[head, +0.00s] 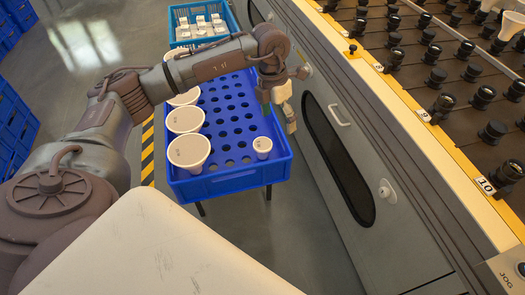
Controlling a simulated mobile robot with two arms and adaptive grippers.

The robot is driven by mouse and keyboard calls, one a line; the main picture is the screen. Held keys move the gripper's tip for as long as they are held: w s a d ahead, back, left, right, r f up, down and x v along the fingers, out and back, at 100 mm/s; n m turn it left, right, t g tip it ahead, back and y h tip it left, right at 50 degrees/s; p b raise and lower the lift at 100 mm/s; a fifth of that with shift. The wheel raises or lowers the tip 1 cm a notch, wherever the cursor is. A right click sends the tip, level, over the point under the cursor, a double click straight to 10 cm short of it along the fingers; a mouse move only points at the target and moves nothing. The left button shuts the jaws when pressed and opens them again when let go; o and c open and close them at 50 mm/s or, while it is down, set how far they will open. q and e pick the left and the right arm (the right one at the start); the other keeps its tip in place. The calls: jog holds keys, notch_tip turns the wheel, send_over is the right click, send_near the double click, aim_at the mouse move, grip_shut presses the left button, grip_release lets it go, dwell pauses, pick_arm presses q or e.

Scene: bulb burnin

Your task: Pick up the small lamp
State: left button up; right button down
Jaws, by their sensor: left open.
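The small lamp (263,147) is white with a round top. It stands upright in the perforated blue crate (230,182), near its front right corner. My left arm reaches over the crate from the left. My left gripper (281,118) hangs above the crate's right edge, pointing down, a little beyond and to the right of the small lamp. It is open, apart from the lamp, with nothing visible between its fingers. My right gripper is not in view.
Larger white lamps (187,150) stand in the crate's left column, partly behind my arm. A lighter blue crate (177,14) with white items stands behind. A grey machine (345,150) with rows of black sockets (440,105) runs along the right. Floor is clear in front of the crate.

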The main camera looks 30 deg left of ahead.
pick_arm(q)
jog(key=a+y, duration=0.2)
jog(key=a, duration=0.2)
jog(key=b, duration=0.1)
send_over(263, 144)
jog(key=shift+n, duration=0.3)
jog(key=f, duration=0.4)
jog(key=shift+w+f, duration=0.2)
jog(key=shift+f, duration=0.15)
notch_tip(263, 144, down, 2)
jog(key=shift+f+b, duration=0.15)
jog(key=shift+b, duration=0.2)
jog(key=f, duration=0.2)
jog(key=f+b, duration=0.1)
jog(key=f, duration=0.2)
jog(key=shift+s+a+f, duration=0.1)
jog(key=shift+s+f, duration=0.1)
jog(key=shift+f, duration=0.2)
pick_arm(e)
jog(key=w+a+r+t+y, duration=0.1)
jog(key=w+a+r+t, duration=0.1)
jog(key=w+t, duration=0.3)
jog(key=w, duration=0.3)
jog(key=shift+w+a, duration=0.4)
pick_arm(q)
jog(key=c, duration=1.3)
